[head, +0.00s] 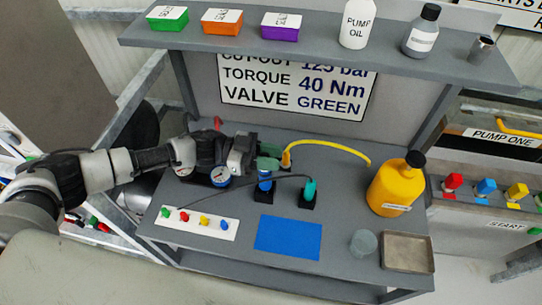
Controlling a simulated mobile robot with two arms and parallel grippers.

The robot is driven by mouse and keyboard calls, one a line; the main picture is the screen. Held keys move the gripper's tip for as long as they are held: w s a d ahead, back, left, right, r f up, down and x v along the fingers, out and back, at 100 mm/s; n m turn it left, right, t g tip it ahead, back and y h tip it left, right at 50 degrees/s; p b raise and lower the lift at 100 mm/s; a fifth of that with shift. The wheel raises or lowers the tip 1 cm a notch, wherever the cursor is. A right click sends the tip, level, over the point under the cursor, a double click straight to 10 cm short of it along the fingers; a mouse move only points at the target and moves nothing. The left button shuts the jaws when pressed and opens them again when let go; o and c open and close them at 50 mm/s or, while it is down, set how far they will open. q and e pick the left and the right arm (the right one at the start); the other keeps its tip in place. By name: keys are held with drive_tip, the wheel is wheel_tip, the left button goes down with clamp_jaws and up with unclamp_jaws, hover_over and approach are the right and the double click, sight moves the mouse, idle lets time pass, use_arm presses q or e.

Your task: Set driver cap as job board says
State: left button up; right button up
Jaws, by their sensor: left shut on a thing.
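The job board (297,88) at the back reads torque 40 Nm and valve green; its top line, partly hidden by the shelf, reads 125 bar. My left gripper (267,161) reaches in from the left and is shut at the top of the upright blue driver (265,183), which stands in a black holder. The gripper hides most of its cap, so the setting cannot be read. A teal driver (309,191) stands in another black holder to the right, with a dark cable. A yellow-cabled tool (286,158) stands behind. My right gripper is out of view.
Gauges (220,176) stand left of the drivers. A white strip with coloured knobs (198,222), a blue mat (288,237), a yellow jug (396,186) and a grey tray (407,252) are on the bench. The shelf (320,51) overhead holds bins and bottles.

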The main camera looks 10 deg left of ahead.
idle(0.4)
use_arm(q)
drive_tip(key=o, duration=0.9)
drive_tip(key=shift+a, duration=0.1)
drive_tip(key=a, duration=0.7)
drive_tip(key=shift+a, duration=0.15)
drive_tip(key=shift+s+f, duration=0.1)
drive_tip(key=shift+s, duration=0.05)
